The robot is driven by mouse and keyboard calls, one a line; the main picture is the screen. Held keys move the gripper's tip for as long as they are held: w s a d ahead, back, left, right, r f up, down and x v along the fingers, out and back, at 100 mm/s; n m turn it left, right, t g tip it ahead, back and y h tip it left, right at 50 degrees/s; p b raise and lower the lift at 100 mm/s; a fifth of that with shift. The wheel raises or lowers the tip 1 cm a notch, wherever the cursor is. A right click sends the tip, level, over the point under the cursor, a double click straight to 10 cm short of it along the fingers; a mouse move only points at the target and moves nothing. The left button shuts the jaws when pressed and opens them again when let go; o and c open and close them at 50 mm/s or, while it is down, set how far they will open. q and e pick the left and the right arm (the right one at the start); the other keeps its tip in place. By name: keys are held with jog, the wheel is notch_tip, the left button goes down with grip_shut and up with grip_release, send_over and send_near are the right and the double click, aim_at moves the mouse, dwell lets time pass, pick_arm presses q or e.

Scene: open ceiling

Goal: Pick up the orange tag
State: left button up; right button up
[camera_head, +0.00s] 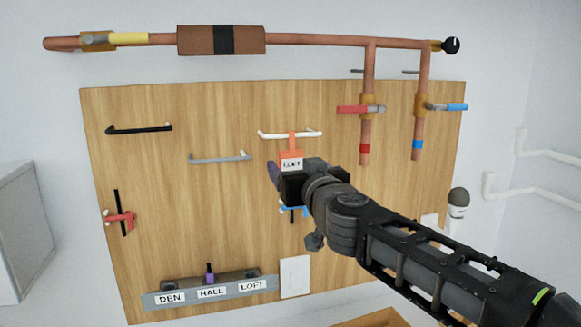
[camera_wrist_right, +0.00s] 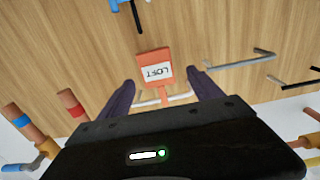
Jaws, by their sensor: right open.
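The orange tag (camera_head: 291,155) hangs by an orange strap from a white hook (camera_head: 290,134) on the wooden board. It carries a white label reading LOFT. In the right wrist view the tag (camera_wrist_right: 154,56) shows with its label upside down, between and just beyond the two purple fingertips. My right gripper (camera_head: 284,176) is open at the tag's lower part, partly hidden by its own body in the head view. In the right wrist view the gripper (camera_wrist_right: 162,80) has a finger on each side of the tag, with gaps visible. My left gripper is not in view.
Copper pipes with red (camera_head: 352,109) and blue (camera_head: 447,107) valve handles run above and right of the hook. Black (camera_head: 139,129) and grey (camera_head: 220,158) hooks are to the left. A labelled rack (camera_head: 210,291) and a white switch plate (camera_head: 295,276) sit low on the board.

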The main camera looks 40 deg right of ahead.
aim_at(292, 161)
jog(key=shift+s, duration=0.1)
jog(key=b+x, duration=0.1)
jog(key=x, duration=0.4)
jog(key=shift+d, duration=0.15)
jog(key=shift+c, duration=0.5)
jog(key=c, duration=1.3)
